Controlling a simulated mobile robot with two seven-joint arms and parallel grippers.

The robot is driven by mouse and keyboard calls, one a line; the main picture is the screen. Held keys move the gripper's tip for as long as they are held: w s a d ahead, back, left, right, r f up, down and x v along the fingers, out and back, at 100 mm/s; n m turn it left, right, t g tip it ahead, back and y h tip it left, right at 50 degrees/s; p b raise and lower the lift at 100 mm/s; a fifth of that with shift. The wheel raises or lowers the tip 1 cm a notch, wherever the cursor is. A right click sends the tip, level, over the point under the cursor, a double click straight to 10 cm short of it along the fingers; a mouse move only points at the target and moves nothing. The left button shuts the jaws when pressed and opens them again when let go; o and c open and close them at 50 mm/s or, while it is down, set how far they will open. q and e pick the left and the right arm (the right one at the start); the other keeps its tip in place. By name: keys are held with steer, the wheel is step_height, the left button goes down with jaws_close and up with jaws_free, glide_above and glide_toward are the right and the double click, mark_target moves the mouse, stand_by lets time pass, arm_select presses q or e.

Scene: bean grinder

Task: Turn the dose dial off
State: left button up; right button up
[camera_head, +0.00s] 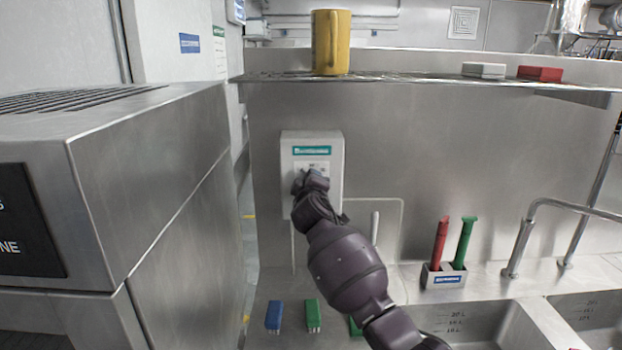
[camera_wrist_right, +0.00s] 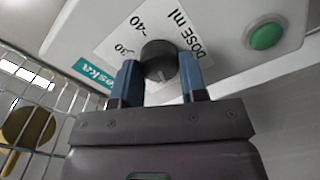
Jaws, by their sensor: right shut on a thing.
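The dose dial (camera_wrist_right: 158,58) is a dark round knob on a white dispenser box (camera_head: 331,190) mounted on the steel back wall. In the head view my right gripper (camera_head: 311,178) covers the dial. Which mark the dial points to is not clear. My left gripper is not in view.
A green button (camera_wrist_right: 265,36) is on the same box. A yellow mug (camera_head: 331,42) stands on the shelf above. Several brushes lie on the counter below, and a red and green pair (camera_head: 453,243) stands in a holder. A large steel machine (camera_head: 150,160) is at left.

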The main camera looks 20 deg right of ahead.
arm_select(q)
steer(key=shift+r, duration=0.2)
arm_select(e)
steer(key=n, duration=0.5)
steer(key=shift+n, duration=0.3)
steer(key=o, duration=0.9)
steer(key=shift+a, duration=0.1)
steer(key=shift+f, duration=0.1)
arm_select(q)
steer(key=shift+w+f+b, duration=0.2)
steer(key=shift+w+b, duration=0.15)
steer(key=shift+b, duration=0.25)
arm_select(e)
steer(key=shift+v, duration=5.35)
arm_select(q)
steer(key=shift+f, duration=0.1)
